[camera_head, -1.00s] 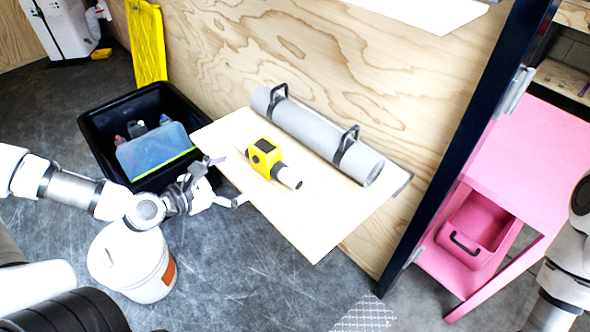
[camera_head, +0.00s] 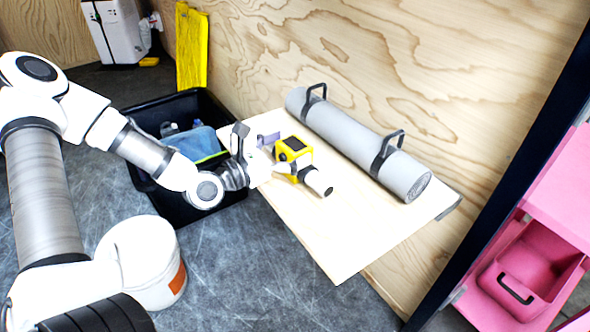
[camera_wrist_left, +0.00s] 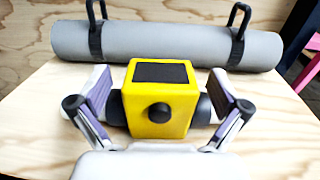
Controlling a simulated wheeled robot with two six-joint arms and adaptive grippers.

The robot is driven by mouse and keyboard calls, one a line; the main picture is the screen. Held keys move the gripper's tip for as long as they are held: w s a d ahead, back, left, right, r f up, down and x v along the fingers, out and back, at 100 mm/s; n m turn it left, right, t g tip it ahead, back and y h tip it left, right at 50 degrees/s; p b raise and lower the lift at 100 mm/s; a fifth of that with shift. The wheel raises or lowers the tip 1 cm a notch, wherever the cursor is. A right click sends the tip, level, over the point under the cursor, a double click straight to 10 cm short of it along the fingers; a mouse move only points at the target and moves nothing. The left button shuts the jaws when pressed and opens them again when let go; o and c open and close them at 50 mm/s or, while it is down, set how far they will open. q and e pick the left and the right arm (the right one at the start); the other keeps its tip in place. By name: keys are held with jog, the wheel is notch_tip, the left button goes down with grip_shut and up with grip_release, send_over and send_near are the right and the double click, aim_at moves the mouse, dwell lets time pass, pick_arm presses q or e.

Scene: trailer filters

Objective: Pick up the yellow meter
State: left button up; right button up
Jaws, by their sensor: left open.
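The yellow meter (camera_head: 294,151) sits on a pale wooden shelf board (camera_head: 330,240), with a dark panel on top and a grey-white cylindrical end pointing right. In the left wrist view the meter (camera_wrist_left: 160,100) is close ahead, with a black knob on its near face. My left gripper (camera_head: 277,155) is at the meter, reaching from the left. Its open fingers (camera_wrist_left: 158,108) stand on both sides of the meter in the wrist view; I cannot tell whether they touch it. My right gripper is not in view.
A grey cylinder (camera_head: 350,138) with two black handles lies behind the meter against the plywood wall. A black bin (camera_head: 140,172) and a white bucket (camera_head: 140,262) stand on the floor at left. A pink shelf unit (camera_head: 555,190) is at right.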

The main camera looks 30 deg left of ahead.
pick_arm(q)
jog(key=shift+w+d+r, duration=0.1)
jog(key=shift+w+d, duration=0.15)
jog(key=shift+w, duration=0.3)
jog(key=c, duration=1.4)
jog(key=shift+o, duration=0.2)
